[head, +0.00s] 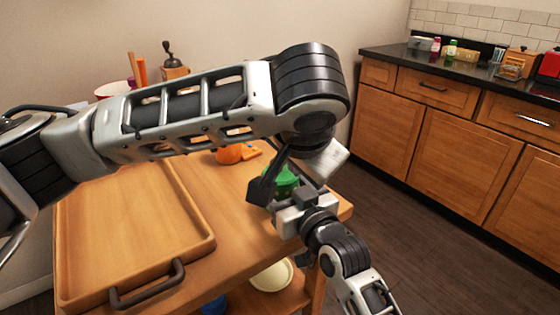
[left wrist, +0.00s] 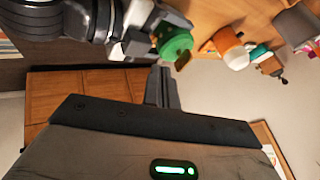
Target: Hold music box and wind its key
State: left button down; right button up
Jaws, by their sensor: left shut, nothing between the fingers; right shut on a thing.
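The music box shows as a green round body (head: 287,179) in the head view, partly hidden by my grippers. It also shows in the left wrist view (left wrist: 175,44). My right gripper (head: 293,200) is shut on it and holds it near the table's right end. My left gripper (left wrist: 161,72) is shut and empty, its dark fingertips just below the green body in the left wrist view. I cannot tell whether they touch it. In the head view my left arm crosses above the table and partly hides this area. I cannot make out the key clearly.
A wooden tray (head: 135,225) with dark handles fills the table's left part. An orange object (head: 229,154) lies behind the music box, and a grinder (head: 173,65) stands farther back. A pale bowl (head: 271,276) is on the lower shelf. A counter (head: 465,72) stands right; floor between is clear.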

aim_at(280, 172)
pick_arm(q)
jog(key=w+f, duration=0.1)
jog(key=w+a+f, duration=0.1)
jog(key=w, duration=0.1)
jog(key=w+a+f, duration=0.1)
jog(key=w, duration=0.1)
jog(key=shift+w+f, duration=0.1)
jog(key=shift+f, duration=0.25)
jog(key=shift+w+a, duration=0.3)
jog(key=shift+w, duration=0.1)
jog(key=shift+a+m+h, duration=0.1)
jog(key=shift+m+h, duration=0.5)
jog(key=shift+m, duration=0.2)
jog(key=shift+a+m, duration=0.1)
jog(key=shift+m, duration=0.4)
